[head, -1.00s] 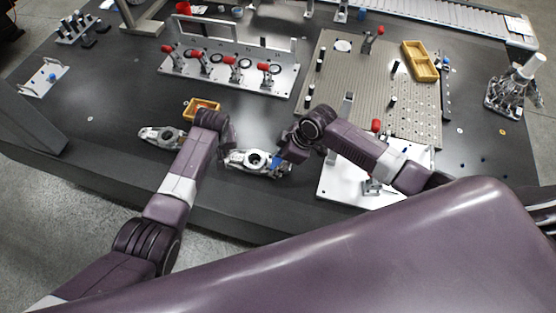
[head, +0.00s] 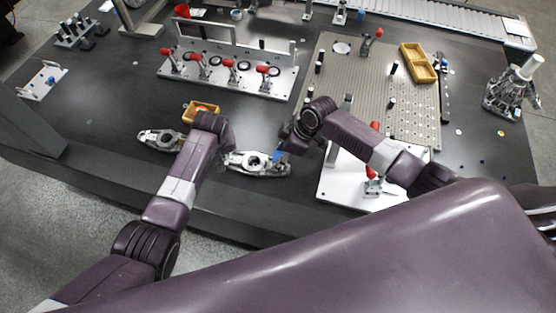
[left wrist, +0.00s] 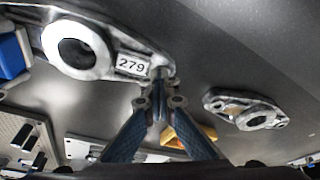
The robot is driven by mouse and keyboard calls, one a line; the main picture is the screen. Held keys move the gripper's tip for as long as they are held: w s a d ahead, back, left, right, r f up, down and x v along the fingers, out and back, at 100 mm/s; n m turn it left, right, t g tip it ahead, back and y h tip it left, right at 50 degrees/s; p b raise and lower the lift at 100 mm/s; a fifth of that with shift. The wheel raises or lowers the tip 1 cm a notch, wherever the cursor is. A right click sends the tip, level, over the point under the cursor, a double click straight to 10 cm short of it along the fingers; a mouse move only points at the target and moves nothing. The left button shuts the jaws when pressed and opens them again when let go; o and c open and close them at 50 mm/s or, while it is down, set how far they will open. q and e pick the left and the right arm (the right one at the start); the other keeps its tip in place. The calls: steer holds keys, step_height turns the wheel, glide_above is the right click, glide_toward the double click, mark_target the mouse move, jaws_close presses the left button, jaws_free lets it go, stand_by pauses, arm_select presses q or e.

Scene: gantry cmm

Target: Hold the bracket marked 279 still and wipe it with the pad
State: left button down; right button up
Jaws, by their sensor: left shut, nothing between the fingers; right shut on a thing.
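The bracket marked 279 (head: 250,163) is a silver casting with a round bore, flat near the table's front edge. Its label and bore show in the left wrist view (left wrist: 70,48). My left gripper (head: 228,149) is at the bracket's left end; in the left wrist view its fingertips (left wrist: 160,100) are closed together beside the end lug, with nothing visible between them. I cannot tell if they touch the bracket. My right gripper (head: 283,148) is shut on the blue pad (head: 277,157), at the bracket's right end. The pad also shows in the left wrist view (left wrist: 12,56); its contact is unclear.
A second, similar bracket (head: 158,139) lies to the left. A yellow tray (head: 199,106) sits behind my left gripper. A fixture with red-handled clamps (head: 230,75) stands behind. A white plate (head: 345,186) and a pegged grey plate (head: 350,65) are at the right.

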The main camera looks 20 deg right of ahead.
mark_target(273, 172)
arm_select(q)
steer(key=shift+f, duration=0.15)
arm_select(e)
steer(key=shift+d+f, duration=0.1)
steer(key=shift+f, duration=0.05)
steer(key=shift+s+a, duration=0.5)
steer(key=shift+s, duration=0.3)
steer(key=shift+s+a, duration=0.45)
steer(key=shift+s, duration=0.35)
steer(key=shift+w, duration=0.1)
steer(key=shift+w+d, duration=0.55)
steer(key=shift+w, duration=0.2)
